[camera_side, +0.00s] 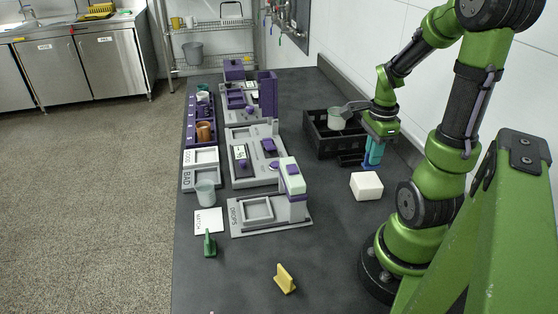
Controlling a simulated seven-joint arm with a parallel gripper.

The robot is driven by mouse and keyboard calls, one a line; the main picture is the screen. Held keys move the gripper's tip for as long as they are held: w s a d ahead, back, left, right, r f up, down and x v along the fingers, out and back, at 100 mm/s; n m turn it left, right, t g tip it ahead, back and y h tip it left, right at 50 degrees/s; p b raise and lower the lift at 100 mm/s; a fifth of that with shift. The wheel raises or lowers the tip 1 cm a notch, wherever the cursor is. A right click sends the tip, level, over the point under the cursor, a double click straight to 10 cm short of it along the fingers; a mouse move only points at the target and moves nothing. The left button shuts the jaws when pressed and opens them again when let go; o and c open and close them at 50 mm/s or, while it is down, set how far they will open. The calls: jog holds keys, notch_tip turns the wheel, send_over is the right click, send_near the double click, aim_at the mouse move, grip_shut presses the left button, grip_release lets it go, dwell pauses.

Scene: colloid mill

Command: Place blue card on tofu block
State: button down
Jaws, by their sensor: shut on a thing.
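My gripper (374,150) points down at the right of the bench, with its teal fingers close together. It is shut on the blue card (369,167), of which a small dark blue part shows at the fingertips; the fingers hide the rest. The tofu block (366,187), a white rounded block, lies on the dark bench just below and in front of the gripper in the picture. The card appears behind and above the block; I cannot tell how high it is, and no contact with the block shows.
A black crate (318,144) with a grey cup (336,120) stands behind my gripper. Purple-and-grey machine stations (262,208) fill the bench's left side. A green piece (209,244) and a yellow piece (285,279) stand nearer the front.

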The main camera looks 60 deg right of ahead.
jog(key=shift+f, duration=2.05)
jog(key=shift+f, duration=0.1)
jog(key=c, duration=1.2)
grip_release()
notch_tip(320, 180, up, 12)
jog(key=shift+f, duration=0.1)
jog(key=w+a+r+n+t, duration=0.2)
jog(key=w+a+n, duration=0.1)
jog(key=a+n, duration=0.4)
jog(key=w+a+r+n+t+y, duration=0.1)
jog(key=w+a+r+n+t, duration=0.1)
jog(key=a+n, duration=0.6)
jog(key=w+a+r+n+t+y, duration=0.1)
jog(key=w+a+r+n+t, duration=0.1)
jog(key=a+n, duration=0.6)
jog(key=shift+w+a+r+t, duration=0.25)
jog(key=shift+w+a+t, duration=0.15)
jog(key=shift+w+t, duration=0.35)
